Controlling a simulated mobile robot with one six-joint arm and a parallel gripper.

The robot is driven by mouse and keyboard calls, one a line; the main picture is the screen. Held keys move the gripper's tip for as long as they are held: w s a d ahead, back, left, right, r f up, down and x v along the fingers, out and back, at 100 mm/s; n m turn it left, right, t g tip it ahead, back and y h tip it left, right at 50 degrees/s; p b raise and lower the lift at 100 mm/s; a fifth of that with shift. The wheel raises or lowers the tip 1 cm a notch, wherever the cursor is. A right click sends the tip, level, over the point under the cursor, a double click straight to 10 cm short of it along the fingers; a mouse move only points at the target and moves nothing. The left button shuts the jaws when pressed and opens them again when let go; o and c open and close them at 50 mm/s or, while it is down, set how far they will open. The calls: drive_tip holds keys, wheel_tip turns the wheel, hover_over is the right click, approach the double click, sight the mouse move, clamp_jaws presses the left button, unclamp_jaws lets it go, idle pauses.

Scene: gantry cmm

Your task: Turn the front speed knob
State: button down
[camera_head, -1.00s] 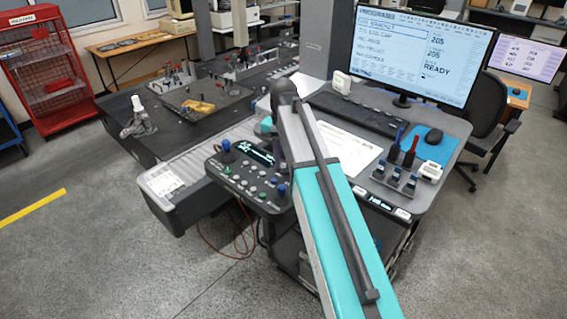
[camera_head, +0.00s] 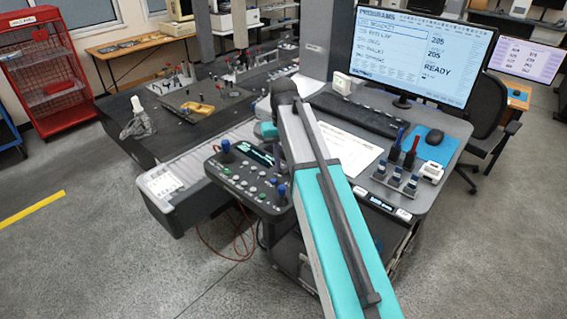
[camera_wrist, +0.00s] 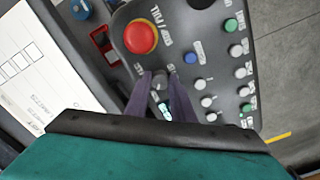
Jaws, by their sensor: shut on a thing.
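The dark control panel (camera_head: 238,186) stands at the front of the bench. In the wrist view the panel (camera_wrist: 215,28) lies under my gripper, with a small grey knob (camera_wrist: 160,81) near its edge. My gripper (camera_wrist: 162,84) is shut on this knob, one dark finger on each side. The fingers cover part of it, so I cannot read its angle or its full label.
A red stop button (camera_wrist: 140,37) stands close beyond the fingers. A blue button (camera_wrist: 190,57) and several white and green buttons lie to the right. A joystick (camera_head: 225,148) rises at the panel's left. A printed sheet (camera_head: 345,150) lies on the desk to the right.

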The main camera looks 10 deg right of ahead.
idle(0.3)
drive_tip(key=c, duration=1.5)
unclamp_jaws()
drive_tip(key=shift+c, duration=0.2)
drive_tip(key=shift+m, duration=0.5)
